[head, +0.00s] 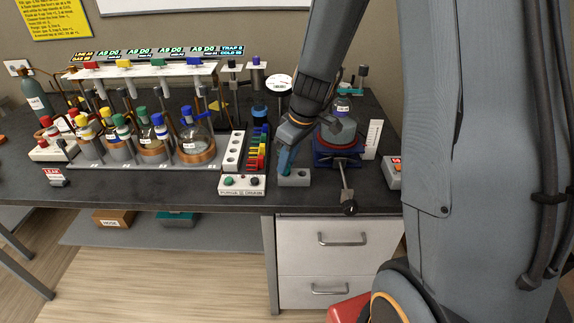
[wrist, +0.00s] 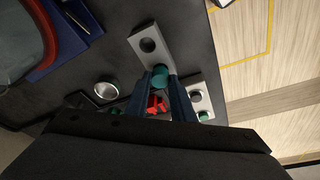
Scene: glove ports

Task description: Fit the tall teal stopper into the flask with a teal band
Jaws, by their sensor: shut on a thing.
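My gripper (head: 286,162) is low over the front of the bench, beside a small grey block with holes (head: 296,178). In the wrist view my gripper (wrist: 166,90) is shut on a round teal piece, the teal stopper (wrist: 160,75). The same grey block (wrist: 146,42) lies just past the fingertips, with one open hole showing. I cannot tell whether the stopper's lower end is clear of the block. Several flasks, including a round one (head: 194,148), stand in the left rack. I cannot make out for certain which flask has a teal band.
A glass vessel (head: 338,128) sits on a blue stand (head: 336,155) right of my gripper, with a knob sticking out in front. A white panel with buttons (head: 242,184) and a colored rack (head: 258,150) stand close on the left.

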